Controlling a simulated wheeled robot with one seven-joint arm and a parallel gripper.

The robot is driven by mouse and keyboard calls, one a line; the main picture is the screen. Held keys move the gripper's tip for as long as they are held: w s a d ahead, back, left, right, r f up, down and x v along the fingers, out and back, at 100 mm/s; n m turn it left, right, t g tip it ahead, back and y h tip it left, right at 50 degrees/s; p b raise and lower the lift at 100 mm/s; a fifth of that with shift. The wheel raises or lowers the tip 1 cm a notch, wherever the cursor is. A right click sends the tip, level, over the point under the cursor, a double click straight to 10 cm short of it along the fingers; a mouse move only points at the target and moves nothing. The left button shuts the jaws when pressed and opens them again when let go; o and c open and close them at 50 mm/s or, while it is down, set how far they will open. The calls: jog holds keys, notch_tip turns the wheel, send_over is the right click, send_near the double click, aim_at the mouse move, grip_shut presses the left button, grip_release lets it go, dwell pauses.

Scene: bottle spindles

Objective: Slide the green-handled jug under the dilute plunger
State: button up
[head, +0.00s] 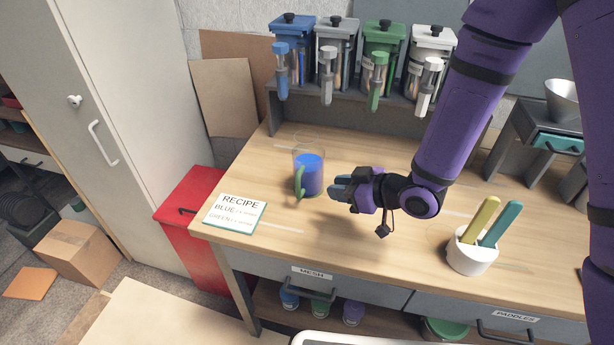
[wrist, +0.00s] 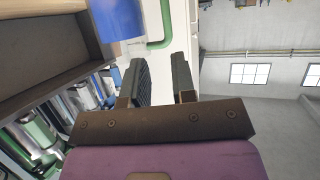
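A clear jug (head: 309,175) with blue liquid and a green handle (head: 299,182) stands upright on the wooden bench. In the wrist view the jug (wrist: 118,22) is at the top, its green handle (wrist: 158,38) beyond the fingertips. My gripper (head: 338,189) is just right of the jug, pointing towards it. In the wrist view my gripper (wrist: 158,70) has its fingers apart with nothing between them. At the back stand a blue plunger (head: 281,70), a grey plunger (head: 327,76), a green plunger (head: 376,82) and a white plunger (head: 427,87). I cannot read which is dilute.
A recipe card (head: 235,213) lies at the bench's left front. A white pot (head: 472,252) with yellow and teal paddles stands at the right front. A grey stand (head: 535,140) with a metal funnel is at the back right. The bench (head: 350,148) is clear between jug and plungers.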

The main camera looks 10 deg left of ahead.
aim_at(299, 198)
jog(key=shift+y, duration=0.3)
jog(key=x, duration=0.4)
jog(key=s+x, duration=0.1)
jog(key=x, duration=0.1)
jog(key=shift+a+f, duration=0.1)
jog(key=shift+f, duration=0.1)
jog(key=shift+r+x, duration=0.1)
jog(key=shift+x, duration=1.25)
jog(key=shift+r+x, duration=0.15)
jog(key=shift+x, duration=1.15)
jog(key=shift+w, duration=0.15)
grip_shut()
